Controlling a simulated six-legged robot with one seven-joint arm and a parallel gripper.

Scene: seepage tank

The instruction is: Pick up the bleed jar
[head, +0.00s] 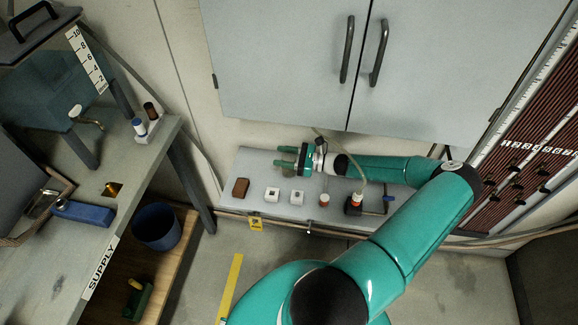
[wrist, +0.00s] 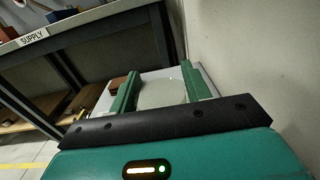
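A pale, rounded jar-like thing, which I take for the bleed jar (wrist: 162,94), shows between my fingers in the wrist view. In the head view only a dim greyish patch of it (head: 289,172) shows under the fingers, on the low grey bench (head: 235,200). My gripper (head: 284,157) reaches left over the back of the bench, its two green fingers spread apart. In the wrist view my gripper (wrist: 160,85) has one finger on each side of the pale thing. I cannot tell whether the fingers touch it.
A grey cabinet (head: 285,60) hangs above. The supply table (head: 75,245) is at left, a blue bucket (head: 157,228) beneath.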

